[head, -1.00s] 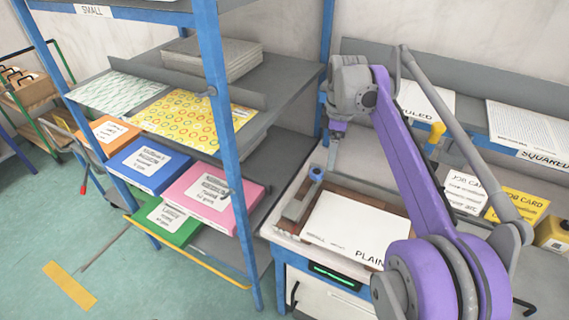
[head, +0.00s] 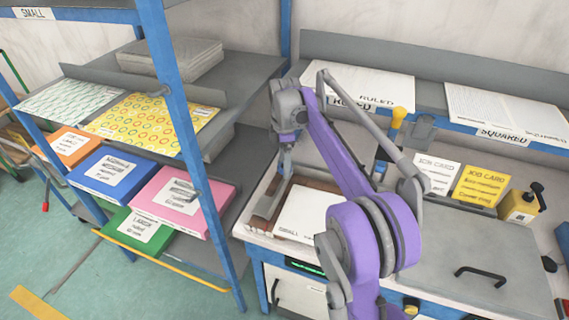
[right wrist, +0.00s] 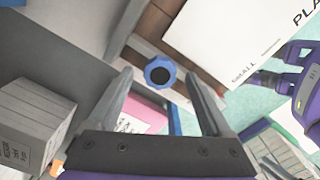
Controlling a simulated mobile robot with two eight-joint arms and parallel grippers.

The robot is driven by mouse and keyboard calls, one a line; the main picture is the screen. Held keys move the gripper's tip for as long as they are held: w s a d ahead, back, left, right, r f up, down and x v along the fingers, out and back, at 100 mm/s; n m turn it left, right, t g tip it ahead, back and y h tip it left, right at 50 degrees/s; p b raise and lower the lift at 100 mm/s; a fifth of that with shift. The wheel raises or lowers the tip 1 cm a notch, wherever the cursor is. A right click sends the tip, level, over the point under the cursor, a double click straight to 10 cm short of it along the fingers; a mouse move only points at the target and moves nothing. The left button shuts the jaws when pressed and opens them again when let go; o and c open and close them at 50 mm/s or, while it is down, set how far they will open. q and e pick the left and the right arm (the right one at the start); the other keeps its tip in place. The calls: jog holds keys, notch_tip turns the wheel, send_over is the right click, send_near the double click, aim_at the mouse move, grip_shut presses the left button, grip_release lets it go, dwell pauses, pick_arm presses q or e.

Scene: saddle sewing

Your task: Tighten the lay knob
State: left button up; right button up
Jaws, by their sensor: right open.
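The lay knob (right wrist: 160,74) is a round blue knob with a dark centre. In the right wrist view it lies between my right gripper's fingertips, with a gap on each side. I cannot tell whether the tips reach down to its height. My right gripper (head: 287,170) is open and points down over the left part of the wooden frame beside the paper stack marked PLAIN; it also shows in the right wrist view (right wrist: 158,77). In the head view the gripper hides the knob.
The paper stack (head: 305,215) lies right of the gripper. A shelf rack with a blue post (head: 205,165) and a pink box (head: 182,203) stands close on the left.

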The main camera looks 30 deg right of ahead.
jog(key=shift+f, duration=0.4)
grip_shut()
